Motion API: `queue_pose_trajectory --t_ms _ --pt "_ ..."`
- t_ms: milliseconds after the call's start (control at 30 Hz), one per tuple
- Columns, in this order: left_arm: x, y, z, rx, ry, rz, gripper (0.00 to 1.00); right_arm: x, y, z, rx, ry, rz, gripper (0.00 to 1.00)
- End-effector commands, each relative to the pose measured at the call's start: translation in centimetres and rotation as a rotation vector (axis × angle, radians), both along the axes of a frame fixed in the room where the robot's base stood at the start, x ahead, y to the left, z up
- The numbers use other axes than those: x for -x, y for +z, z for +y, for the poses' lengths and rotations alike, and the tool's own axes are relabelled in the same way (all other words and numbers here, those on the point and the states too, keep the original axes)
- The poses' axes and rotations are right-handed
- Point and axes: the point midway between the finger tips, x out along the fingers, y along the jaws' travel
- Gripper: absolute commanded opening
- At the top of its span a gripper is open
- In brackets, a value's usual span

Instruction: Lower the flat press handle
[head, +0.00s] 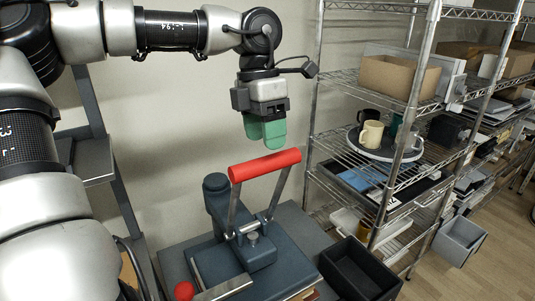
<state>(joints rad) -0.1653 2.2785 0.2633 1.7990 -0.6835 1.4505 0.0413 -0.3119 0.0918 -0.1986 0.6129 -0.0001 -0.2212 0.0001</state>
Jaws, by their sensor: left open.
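The press (252,250) is a dark grey machine standing on a grey table. Its handle (264,165) is a red horizontal bar carried on two metal arms, and it is raised above the press body. My left gripper (265,135) has green fingers and points down just above the red bar, with a small gap seen between them. The fingers overlap in this view, and nothing shows held in them. My right gripper is not in view.
A red knob (183,291) is at the table's front left. A black open bin (358,272) is right of the press. A wire shelf rack on the right holds mugs on a round tray (384,151) and a cardboard box (400,78). A wall is behind.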

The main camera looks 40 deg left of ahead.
Motion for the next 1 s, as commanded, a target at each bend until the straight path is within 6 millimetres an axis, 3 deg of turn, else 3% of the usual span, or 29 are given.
queue_pose_trajectory --t_ms 133,300,467,700,1000 --pt "0.2 -2.5 -0.5 0.001 -0.001 0.003 0.6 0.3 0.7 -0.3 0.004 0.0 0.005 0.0" --pt "0.2 -4.5 -0.8 0.0 0.001 0.001 0.6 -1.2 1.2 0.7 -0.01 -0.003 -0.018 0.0" --pt "0.2 -5.2 -0.9 0.0 0.001 -0.002 0.6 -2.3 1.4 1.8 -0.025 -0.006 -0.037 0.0" --pt "0.2 -5.3 -0.9 0.0 0.001 -0.002 0.58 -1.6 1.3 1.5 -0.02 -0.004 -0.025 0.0" --pt "0.2 -5.2 -0.9 0.0 0.001 -0.002 0.12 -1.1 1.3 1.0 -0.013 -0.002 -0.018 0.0"
